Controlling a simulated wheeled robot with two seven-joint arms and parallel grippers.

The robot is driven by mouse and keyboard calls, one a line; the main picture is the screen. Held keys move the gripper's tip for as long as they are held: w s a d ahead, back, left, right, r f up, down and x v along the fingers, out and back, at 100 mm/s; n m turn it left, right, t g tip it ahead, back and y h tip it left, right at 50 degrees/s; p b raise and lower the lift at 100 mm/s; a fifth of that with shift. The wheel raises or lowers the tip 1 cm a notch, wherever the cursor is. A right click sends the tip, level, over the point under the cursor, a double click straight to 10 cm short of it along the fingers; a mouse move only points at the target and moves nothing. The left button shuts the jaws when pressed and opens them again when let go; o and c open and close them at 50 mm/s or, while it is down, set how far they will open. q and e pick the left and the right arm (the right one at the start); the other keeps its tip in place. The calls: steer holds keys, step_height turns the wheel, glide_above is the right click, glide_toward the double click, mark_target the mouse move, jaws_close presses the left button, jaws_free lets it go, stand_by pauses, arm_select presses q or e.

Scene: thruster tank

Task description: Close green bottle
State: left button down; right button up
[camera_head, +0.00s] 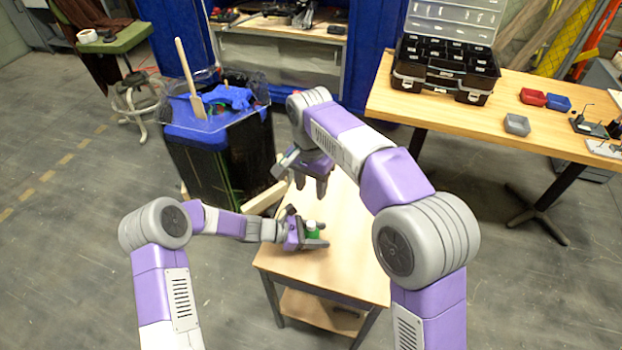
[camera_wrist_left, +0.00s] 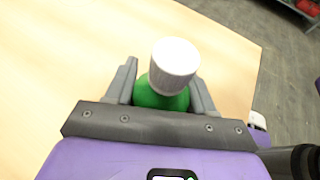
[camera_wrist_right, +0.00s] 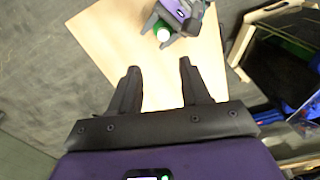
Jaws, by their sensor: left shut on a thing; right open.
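The green bottle (camera_head: 313,234) stands on the small wooden table, with a white cap on its top. In the left wrist view the white cap (camera_wrist_left: 174,62) sits over the green body (camera_wrist_left: 160,97). My left gripper (camera_head: 318,234) is shut on the bottle's body from the side, one finger on each side. My right gripper (camera_head: 311,187) is open and empty, above the table and farther back than the bottle. In the right wrist view, its spread fingers (camera_wrist_right: 158,90) point toward the table, and the bottle (camera_wrist_right: 162,31) shows beyond them. Whether the cap is screwed tight cannot be told.
The small table (camera_head: 350,250) is bare around the bottle. A blue-topped black bin (camera_head: 215,150) stands behind left. A long workbench (camera_head: 440,115) at right carries an open toolbox (camera_head: 445,75) and small trays (camera_head: 517,124).

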steer(key=shift+r, duration=0.95)
arm_select(q)
steer(key=shift+c, duration=1.6)
jaws_free()
steer(key=shift+a, duration=0.1)
steer(key=p+v, duration=0.1)
steer(key=v, duration=0.5)
steer(key=shift+r+p, duration=0.1)
steer(key=shift+p, duration=0.25)
steer(key=shift+s+a+r, duration=0.15)
steer(key=shift+a, duration=0.45)
arm_select(e)
steer(key=shift+r, duration=0.95)
